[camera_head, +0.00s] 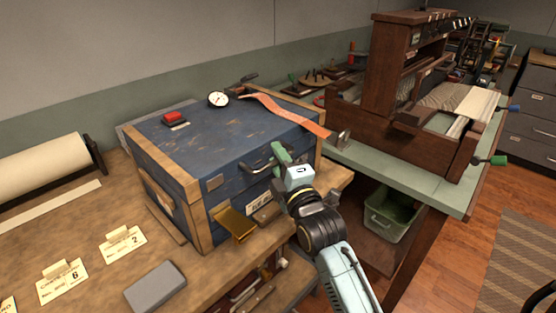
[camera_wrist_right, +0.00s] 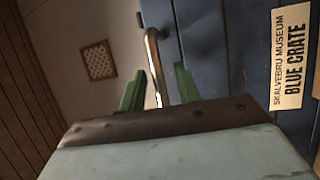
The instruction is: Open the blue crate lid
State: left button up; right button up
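The blue crate (camera_head: 200,203) with pale wooden edges stands on a workbench. Its lid (camera_head: 215,135) is shut and carries several objects. A metal handle (camera_head: 257,164) is on the front, and it also shows in the right wrist view (camera_wrist_right: 153,60). My right gripper (camera_head: 281,154) is at the front of the crate by this handle. In the wrist view its green fingers (camera_wrist_right: 160,88) are apart, with the handle between them and nearer the left finger. A label (camera_wrist_right: 291,58) reading "BLUE CRATE" is beside it. My left gripper is not in view.
On the lid are a red-topped block (camera_head: 174,118), a round gauge (camera_head: 218,99) and an orange strap (camera_head: 290,114) hanging past the right edge. A brass-coloured piece (camera_head: 234,223) juts out in front. A wooden loom (camera_head: 400,120) stands to the right.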

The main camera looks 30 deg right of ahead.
jog(key=shift+c, duration=1.2)
grip_shut()
